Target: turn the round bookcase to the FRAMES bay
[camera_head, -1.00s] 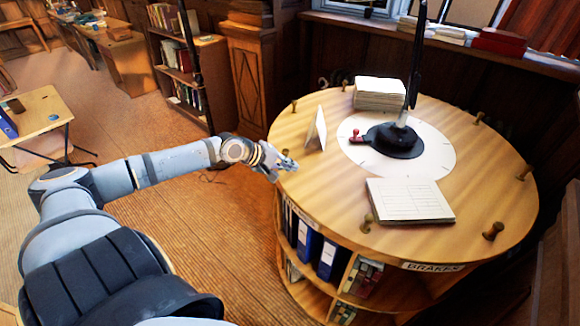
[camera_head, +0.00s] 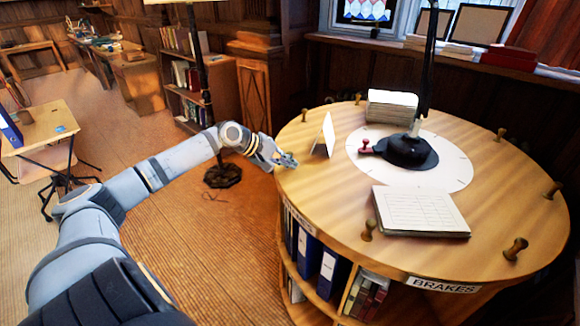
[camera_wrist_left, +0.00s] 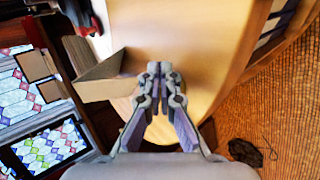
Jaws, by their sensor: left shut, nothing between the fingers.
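The round bookcase (camera_head: 310,182) fills the right of the head view, a wooden drum with several knobbed pegs (camera_head: 368,230) around its top. A BRAKES label (camera_head: 443,285) is on its front rim; another label (camera_head: 298,217) at the front left is too small to read. I see no readable FRAMES label. My left gripper (camera_head: 287,160) is shut and empty at the left edge of the top. In the left wrist view its fingers (camera_wrist_left: 159,72) are together over the wooden top (camera_wrist_left: 200,30). A yellowish round shape behind them is partly hidden. My right gripper is out of view.
On the top are a white folded card (camera_head: 324,137), a paper stack (camera_head: 390,108), a pad of forms (camera_head: 420,211) and a black lamp base (camera_head: 408,152) on a white disc (camera_head: 455,172). Open floor lies at left.

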